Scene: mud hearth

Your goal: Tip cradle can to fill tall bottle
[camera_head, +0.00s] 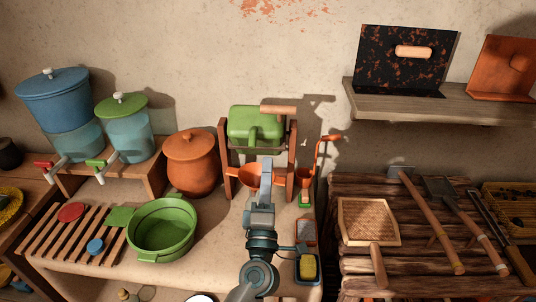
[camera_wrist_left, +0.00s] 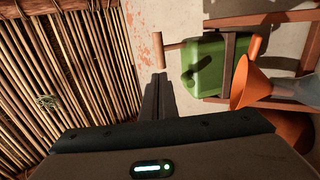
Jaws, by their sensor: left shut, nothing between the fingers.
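The green cradle can (camera_head: 252,122) hangs in a brown wooden cradle frame (camera_head: 224,150), with a tan wooden handle (camera_head: 279,109) sticking out at its top right. An orange funnel (camera_head: 247,172) sits below it, partly covered by my left gripper. No tall bottle can be made out; the space under the funnel is partly hidden by my arm. My left gripper (camera_head: 266,168) is shut and empty, in front of the cradle and below the can in the head view. In the left wrist view, its closed fingers (camera_wrist_left: 159,85) lie just beside the can (camera_wrist_left: 207,62) and its handle (camera_wrist_left: 172,47). My right gripper is not in view.
An orange lidded pot (camera_head: 191,163) and a green basin (camera_head: 163,229) stand left of the cradle. An orange crank device (camera_head: 322,155), a grater (camera_head: 306,231) and a blue tray with a yellow sponge (camera_head: 308,267) are on the right. A wall shelf (camera_head: 450,103) is at upper right.

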